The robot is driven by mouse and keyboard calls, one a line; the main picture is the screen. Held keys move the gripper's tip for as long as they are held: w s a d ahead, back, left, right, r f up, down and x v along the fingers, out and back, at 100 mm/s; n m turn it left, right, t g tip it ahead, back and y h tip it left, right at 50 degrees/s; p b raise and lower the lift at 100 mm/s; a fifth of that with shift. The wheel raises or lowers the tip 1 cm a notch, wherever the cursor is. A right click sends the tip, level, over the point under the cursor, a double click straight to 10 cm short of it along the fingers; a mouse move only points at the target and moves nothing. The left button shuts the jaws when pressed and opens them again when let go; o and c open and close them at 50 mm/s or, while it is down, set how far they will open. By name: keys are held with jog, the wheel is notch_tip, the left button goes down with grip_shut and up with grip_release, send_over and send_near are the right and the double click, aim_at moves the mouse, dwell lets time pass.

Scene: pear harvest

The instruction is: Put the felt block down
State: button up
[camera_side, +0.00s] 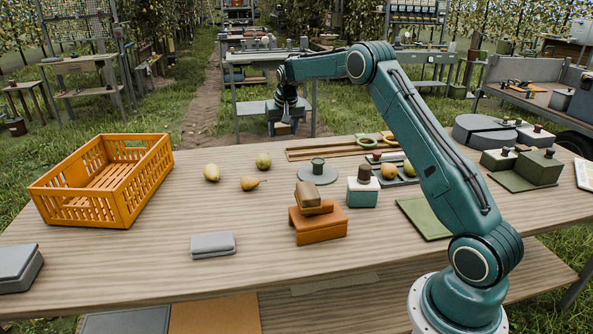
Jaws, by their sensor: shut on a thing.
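My gripper (285,116) hangs downward at the end of my raised arm, high over the far side of the wooden table (150,262). It is small and dark in the picture, and its fingers are hard to make out. It is shut on what looks like the felt block (284,128), a small brownish block at the fingertips. The block's outline blends with the table and shelf behind. It appears to be in the air, clear of the table top.
An orange crate (70,207) stands at left. Pears (211,172) lie near the middle, beside a grey disc (317,174).

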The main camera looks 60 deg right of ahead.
jog(key=shift+s, duration=0.1)
jog(key=s+a+m+g, duration=0.2)
jog(key=s+m+g, duration=0.2)
jog(key=s+m, duration=0.7)
jog(key=s+a+m+g+y, duration=0.1)
jog(key=s+m+g, duration=0.2)
jog(key=s+m, duration=0.9)
jog(key=s, duration=1.2)
jog(key=shift+s+a+r+m+g, duration=0.15)
jog(key=shift+a+m+g, duration=0.15)
jog(key=shift+a+g, duration=0.1)
notch_tip(320, 180, down, 16)
jog(key=shift+f, duration=0.15)
jog(key=shift+f, duration=0.1)
jog(key=shift+f, duration=1.8)
jog(key=shift+f, duration=0.1)
